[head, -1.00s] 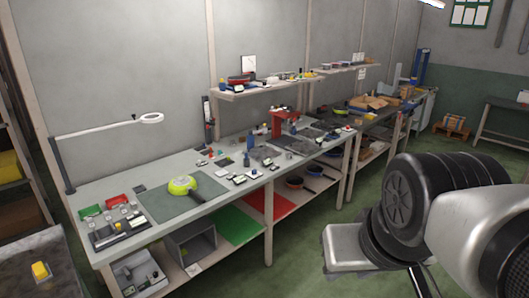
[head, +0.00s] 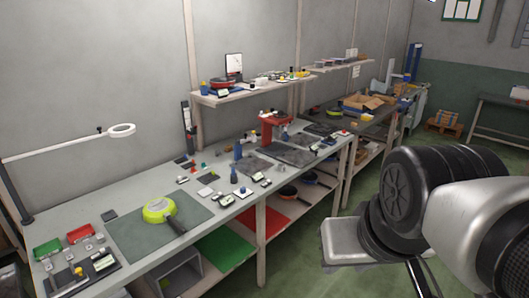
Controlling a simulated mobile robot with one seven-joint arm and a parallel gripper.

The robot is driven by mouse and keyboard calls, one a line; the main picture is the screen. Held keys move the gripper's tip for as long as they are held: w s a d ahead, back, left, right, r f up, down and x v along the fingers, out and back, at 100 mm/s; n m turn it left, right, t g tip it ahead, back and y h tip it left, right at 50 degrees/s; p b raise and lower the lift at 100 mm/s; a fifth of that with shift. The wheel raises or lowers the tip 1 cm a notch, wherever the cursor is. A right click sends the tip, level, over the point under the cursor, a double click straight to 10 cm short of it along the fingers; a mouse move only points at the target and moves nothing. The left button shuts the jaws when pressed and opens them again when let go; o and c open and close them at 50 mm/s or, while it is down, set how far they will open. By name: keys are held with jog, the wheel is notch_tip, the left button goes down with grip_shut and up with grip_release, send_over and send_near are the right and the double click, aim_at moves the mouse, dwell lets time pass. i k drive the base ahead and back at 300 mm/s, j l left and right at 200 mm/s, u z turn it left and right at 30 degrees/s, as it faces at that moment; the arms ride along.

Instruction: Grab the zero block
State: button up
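Several small items and blocks lie on the long grey workbench (head: 120,268), too small for me to tell which one is the zero block. Dark and metallic pieces sit around the middle of the bench top, including a small dark block (head: 243,191) near the front edge. My arm fills the right side of the view, with dark rounded joints and a silver link. My gripper's fingertips do not show.
A yellow-green pan (head: 159,209) lies on a dark mat (head: 130,237). A red press (head: 273,130) stands farther back. A lamp (head: 121,131) overhangs the left end. Shelves hang above the bench. Green floor (head: 300,270) is free in front.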

aim_at(282, 166)
jog(key=i+l, duration=0.2)
jog(key=i, duration=0.4)
jog(key=i+l, duration=0.2)
jog(key=i, duration=0.4)
jog(key=i+l+z, duration=0.1)
jog(key=i, duration=0.5)
jog(key=i+l, duration=0.2)
jog(key=i, duration=0.4)
jog(key=i+l, duration=0.15)
jog(key=i, duration=0.45)
jog(key=l+z, duration=0.05)
